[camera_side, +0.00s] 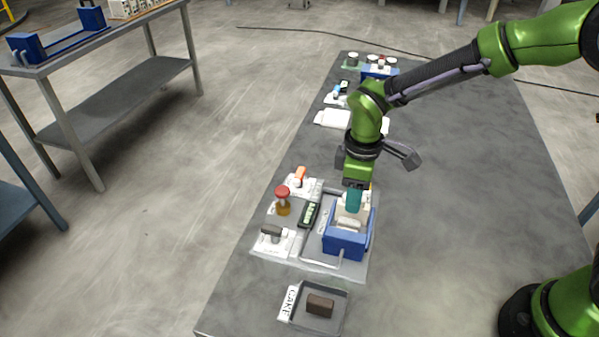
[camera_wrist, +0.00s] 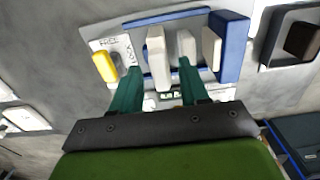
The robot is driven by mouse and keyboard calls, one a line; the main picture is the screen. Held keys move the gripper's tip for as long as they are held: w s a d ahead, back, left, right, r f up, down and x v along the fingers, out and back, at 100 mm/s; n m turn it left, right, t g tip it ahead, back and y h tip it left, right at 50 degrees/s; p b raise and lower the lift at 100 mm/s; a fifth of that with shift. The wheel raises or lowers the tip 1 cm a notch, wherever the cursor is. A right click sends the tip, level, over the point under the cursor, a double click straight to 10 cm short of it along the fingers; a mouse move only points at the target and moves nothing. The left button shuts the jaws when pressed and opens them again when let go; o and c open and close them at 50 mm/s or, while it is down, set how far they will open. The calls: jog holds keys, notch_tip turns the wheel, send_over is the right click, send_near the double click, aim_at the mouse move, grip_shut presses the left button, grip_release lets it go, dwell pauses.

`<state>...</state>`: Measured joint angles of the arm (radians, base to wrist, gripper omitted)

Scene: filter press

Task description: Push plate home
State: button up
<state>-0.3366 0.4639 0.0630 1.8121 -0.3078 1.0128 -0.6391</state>
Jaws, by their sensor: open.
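The filter press is a blue frame (camera_side: 345,243) on the grey table, with pale plates (camera_side: 348,222) standing in it. In the wrist view its blue end block (camera_wrist: 231,45) is at the right. A cream plate (camera_wrist: 156,47) stands apart at the left, a paler plate (camera_wrist: 187,47) is in the middle, and another cream plate (camera_wrist: 210,47) is beside the end block. My gripper (camera_side: 353,206) is over the press, pointing down. Its teal fingers (camera_wrist: 159,68) are apart, around the left plate's near end in the picture. Whether they touch it is unclear.
Left of the press are a red mushroom button (camera_side: 283,193), an orange-handled control (camera_side: 300,176), a small display (camera_side: 309,213) and a dark-handled lever (camera_side: 271,232). A tray labelled CAKE (camera_side: 340,318) holds a brown block (camera_side: 320,305). A yellow part (camera_wrist: 104,66) is beside the press. The table's right side is clear.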

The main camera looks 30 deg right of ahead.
grip_shut()
dwell(0.3)
jog(key=shift+s+a, duration=1.4)
jog(key=shift+a, duration=0.05)
jog(key=shift+c, duration=0.5)
grip_release()
jog(key=shift+o, duration=0.5)
jog(key=shift+d+r, duration=0.1)
jog(key=shift+r, duration=0.05)
